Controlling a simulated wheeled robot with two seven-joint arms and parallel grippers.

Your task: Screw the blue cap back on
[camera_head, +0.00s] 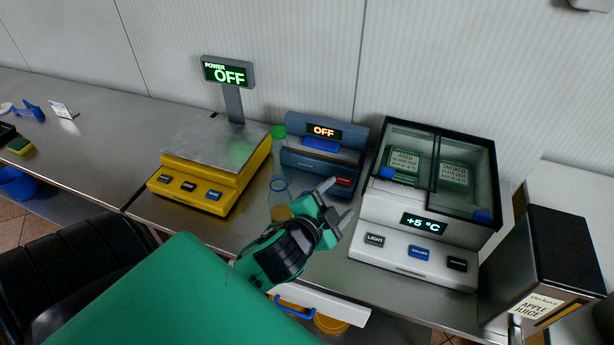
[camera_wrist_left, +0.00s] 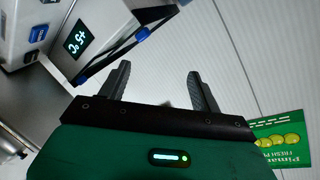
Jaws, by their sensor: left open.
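A clear bottle or jar (camera_head: 276,199) with a blue ring at its top stands on the steel counter, just left of my left gripper. I cannot tell whether that ring is a cap or only the rim, and no loose blue cap is clearly visible. My left gripper (camera_head: 338,200) is open and empty above the counter, in front of the grey-blue device. In the left wrist view its two fingers (camera_wrist_left: 158,68) are spread apart with nothing between them. My right gripper is not in view.
A yellow scale (camera_head: 214,182) stands left. The grey-blue device (camera_head: 318,160) reads OFF, with a green round thing (camera_head: 278,131) beside it. A cooled display case (camera_head: 412,225) stands right of the gripper, then a dark apple juice box (camera_head: 555,255). An orange-yellow round thing (camera_head: 281,213) is by the bottle.

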